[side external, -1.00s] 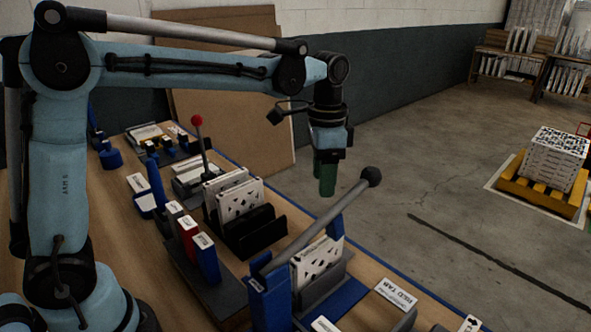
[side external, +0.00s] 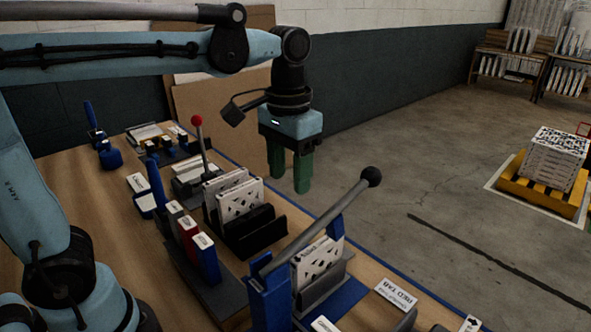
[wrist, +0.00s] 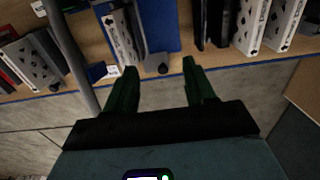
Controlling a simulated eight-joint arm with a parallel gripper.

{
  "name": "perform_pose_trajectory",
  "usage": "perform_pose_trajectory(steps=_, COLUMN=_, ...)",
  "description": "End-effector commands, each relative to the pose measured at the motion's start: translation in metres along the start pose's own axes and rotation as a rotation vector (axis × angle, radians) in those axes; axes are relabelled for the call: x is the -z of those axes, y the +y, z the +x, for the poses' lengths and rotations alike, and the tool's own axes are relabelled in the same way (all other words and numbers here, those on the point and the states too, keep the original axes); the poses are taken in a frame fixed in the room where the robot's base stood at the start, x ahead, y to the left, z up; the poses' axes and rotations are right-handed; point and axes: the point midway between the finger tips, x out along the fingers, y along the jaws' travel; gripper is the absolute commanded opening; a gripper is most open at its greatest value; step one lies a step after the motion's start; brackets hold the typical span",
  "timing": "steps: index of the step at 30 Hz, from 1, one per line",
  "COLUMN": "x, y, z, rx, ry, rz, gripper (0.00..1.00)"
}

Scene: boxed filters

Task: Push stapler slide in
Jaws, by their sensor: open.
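The lever press, probably the stapler, has a blue block (side external: 270,300) and a long grey lever (side external: 322,223) raised toward a black ball knob (side external: 371,177). Beside it, white patterned boxes (side external: 318,262) stand in a grey holder (side external: 326,284) on a blue plate (side external: 350,298). I cannot tell which part is the slide. My gripper (side external: 290,185) has green fingers spread apart and empty, held in the air beyond the bench's far edge. In the wrist view, the open gripper (wrist: 160,66) faces the bench edge, with the blue plate (wrist: 162,25) ahead.
A black rack (side external: 255,236) holds more white boxes (side external: 240,200). Red, blue and grey binders (side external: 188,235) stand nearby. A red-knobbed lever (side external: 197,121) rises farther back. Open floor (side external: 430,190) lies past the bench; a yellow pallet (side external: 540,190) is at right.

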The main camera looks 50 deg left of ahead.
Motion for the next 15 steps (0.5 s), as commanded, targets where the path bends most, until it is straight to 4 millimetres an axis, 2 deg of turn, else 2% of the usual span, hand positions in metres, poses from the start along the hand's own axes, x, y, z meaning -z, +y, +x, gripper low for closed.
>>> perform_pose_trajectory(steps=5, x=0.001, y=0.0, z=0.001, rx=0.0, ry=0.0, rz=0.008, gripper=0.54)
perform_pose_trajectory(steps=8, x=0.011, y=0.001, z=0.004, rx=0.0, ry=0.0, rz=0.07, gripper=0.54)
perform_pose_trajectory(steps=15, x=0.066, y=0.007, z=0.03, rx=0.0, ry=-0.001, rz=0.449, gripper=0.54)
